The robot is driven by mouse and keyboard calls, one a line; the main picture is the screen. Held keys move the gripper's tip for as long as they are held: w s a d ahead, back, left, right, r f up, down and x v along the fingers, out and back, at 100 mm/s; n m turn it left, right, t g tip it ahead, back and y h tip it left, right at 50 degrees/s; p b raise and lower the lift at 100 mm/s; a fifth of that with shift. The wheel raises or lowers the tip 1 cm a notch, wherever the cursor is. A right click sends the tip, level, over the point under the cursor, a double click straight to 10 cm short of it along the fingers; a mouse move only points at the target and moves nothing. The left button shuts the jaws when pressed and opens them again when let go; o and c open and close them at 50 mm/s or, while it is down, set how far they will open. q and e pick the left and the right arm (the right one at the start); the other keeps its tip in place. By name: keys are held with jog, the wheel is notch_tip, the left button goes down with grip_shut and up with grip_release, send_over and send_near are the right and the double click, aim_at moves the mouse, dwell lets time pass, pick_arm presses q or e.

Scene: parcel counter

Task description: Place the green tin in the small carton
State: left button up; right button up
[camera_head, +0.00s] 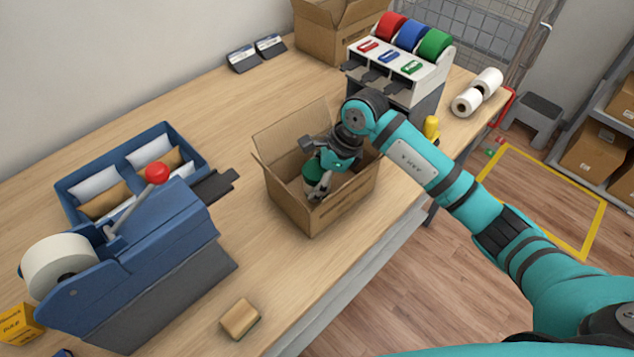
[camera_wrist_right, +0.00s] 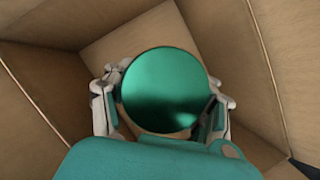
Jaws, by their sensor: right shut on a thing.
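The small carton (camera_head: 318,212) stands open on the wooden counter, its flaps raised. My right gripper (camera_head: 318,186) reaches down inside it, shut on the green tin (camera_head: 310,173). In the right wrist view the tin's round green top (camera_wrist_right: 165,90) sits between the two fingers of my right gripper (camera_wrist_right: 165,108), with the carton's brown walls (camera_wrist_right: 225,60) around it. The tin's lower part is hidden, and I cannot tell whether it touches the carton floor. My left gripper does not show.
A blue tape machine (camera_head: 140,262) with a red-knobbed lever and a blue tray (camera_head: 125,165) stand left of the carton. A label dispenser (camera_head: 400,65) and a larger carton (camera_head: 335,30) are behind. A small wooden block (camera_head: 240,318) lies near the front edge.

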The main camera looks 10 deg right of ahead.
jog(key=shift+f, duration=0.95)
jog(key=shift+f, duration=0.1)
jog(key=o, duration=1.4)
jog(key=shift+r, duration=0.25)
jog(key=shift+d+r, duration=0.15)
jog(key=shift+r, duration=0.1)
jog(key=b+v, duration=0.2)
jog(key=v, duration=0.9)
